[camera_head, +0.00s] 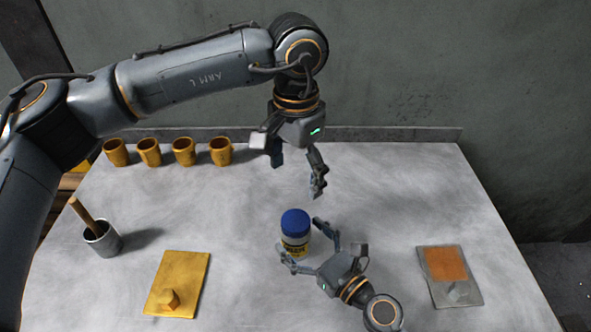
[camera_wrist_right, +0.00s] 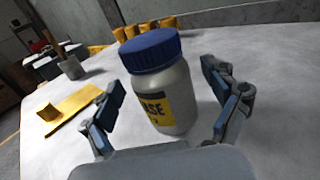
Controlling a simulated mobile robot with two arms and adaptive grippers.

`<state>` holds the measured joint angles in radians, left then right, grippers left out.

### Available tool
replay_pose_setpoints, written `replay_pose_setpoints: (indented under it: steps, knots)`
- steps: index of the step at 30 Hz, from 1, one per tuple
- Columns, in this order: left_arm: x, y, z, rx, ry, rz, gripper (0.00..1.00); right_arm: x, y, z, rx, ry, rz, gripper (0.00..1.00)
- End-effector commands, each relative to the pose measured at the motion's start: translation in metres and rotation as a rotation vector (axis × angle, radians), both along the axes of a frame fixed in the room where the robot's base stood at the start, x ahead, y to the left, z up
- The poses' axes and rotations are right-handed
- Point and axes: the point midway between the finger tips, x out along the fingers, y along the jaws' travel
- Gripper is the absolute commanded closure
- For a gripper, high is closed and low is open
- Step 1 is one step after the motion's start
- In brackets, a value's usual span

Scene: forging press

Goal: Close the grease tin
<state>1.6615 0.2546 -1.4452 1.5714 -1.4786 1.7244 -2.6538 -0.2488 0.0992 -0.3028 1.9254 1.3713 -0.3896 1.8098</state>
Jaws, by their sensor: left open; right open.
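The grease tin (camera_head: 296,246) is a pale jar with a yellow label and a blue lid (camera_head: 295,222) on top. It stands upright near the middle of the table, and it also shows in the right wrist view (camera_wrist_right: 176,98). There the lid (camera_wrist_right: 150,50) sits on the jar's top; whether it is tight I cannot tell. My right gripper (camera_head: 299,243) is open with its fingers on either side of the tin, and a gap shows at each side in the wrist view. My left gripper (camera_head: 297,179) is open and empty, above and behind the tin.
Several yellow cups (camera_head: 183,151) stand along the back left edge. A grey pot with a wooden handle (camera_head: 103,240) is at the left. A yellow plate with a knob (camera_head: 184,275) lies front left, a grey plate with an orange patch (camera_head: 447,272) at the right. The table between is clear.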

Motion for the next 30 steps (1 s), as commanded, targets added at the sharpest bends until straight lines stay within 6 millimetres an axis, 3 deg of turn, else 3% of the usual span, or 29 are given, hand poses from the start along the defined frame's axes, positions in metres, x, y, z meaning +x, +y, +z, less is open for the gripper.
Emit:
replay_pose_setpoints:
  steps: [6,13,30]
  knots:
    - [0.000,0.000,0.000,0.000,0.000,0.000,0.18,-0.038,-0.032,-0.002,-0.003,0.005,0.000,0.13]
    - [0.000,0.000,0.000,0.000,0.000,0.000,0.18,-0.067,-0.056,-0.001,0.000,0.005,-0.001,0.13]
    - [0.000,0.000,0.000,0.000,0.000,0.000,0.18,-0.076,-0.065,0.000,-0.001,0.001,-0.001,0.13]
